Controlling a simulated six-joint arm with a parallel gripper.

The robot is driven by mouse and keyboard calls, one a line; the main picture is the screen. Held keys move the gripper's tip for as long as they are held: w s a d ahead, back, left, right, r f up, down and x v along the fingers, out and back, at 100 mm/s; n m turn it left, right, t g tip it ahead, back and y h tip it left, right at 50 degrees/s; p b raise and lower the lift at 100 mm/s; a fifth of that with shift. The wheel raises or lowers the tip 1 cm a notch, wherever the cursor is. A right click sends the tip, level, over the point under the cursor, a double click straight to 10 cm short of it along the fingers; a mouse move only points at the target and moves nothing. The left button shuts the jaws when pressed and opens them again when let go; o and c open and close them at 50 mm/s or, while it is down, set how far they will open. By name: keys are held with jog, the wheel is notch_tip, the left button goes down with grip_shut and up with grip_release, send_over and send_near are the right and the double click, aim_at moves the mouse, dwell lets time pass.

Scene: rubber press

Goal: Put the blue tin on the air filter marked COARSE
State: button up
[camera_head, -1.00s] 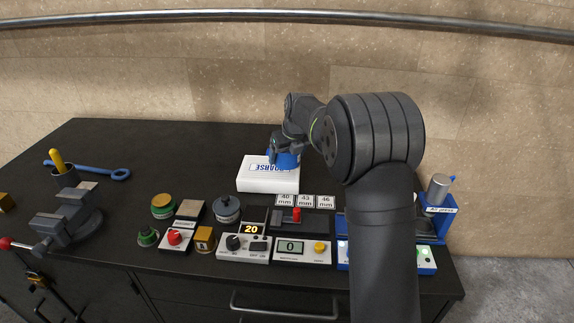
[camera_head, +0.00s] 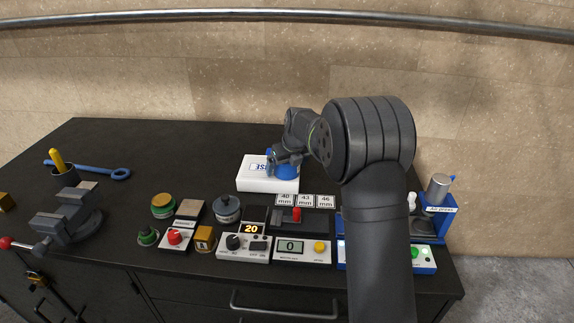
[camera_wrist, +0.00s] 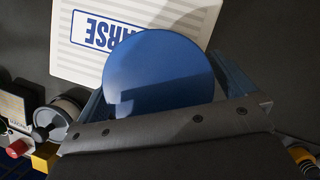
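The blue tin (camera_head: 288,171) is between the fingers of my gripper (camera_head: 280,163). In the wrist view the blue tin (camera_wrist: 158,72) shows its round top, with a finger close against each side. The air filter (camera_head: 254,182) is a white slab on the bench under the tin. Its blue-framed label is partly covered by the tin and gripper, and the end of COARSE shows. In the wrist view the air filter (camera_wrist: 68,67) lies behind the tin, its label upside down. The tin is over the filter's right part; I cannot tell whether it touches.
Size plates (camera_head: 305,200) and a digital readout box (camera_head: 302,249) stand in front of the filter. A blue press (camera_head: 438,213) is at the right. A vise (camera_head: 70,212) and a blue wrench (camera_head: 100,171) are at the left. The bench left of the filter is clear.

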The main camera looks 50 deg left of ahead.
jog(key=shift+r, duration=0.1)
jog(key=v, duration=1.2)
jog(key=x, duration=1.2)
jog(key=shift+a+f, duration=0.1)
jog(key=shift+f, duration=0.15)
notch_tip(320, 180, up, 3)
jog(key=shift+f, duration=0.1)
jog(key=shift+r, duration=0.65)
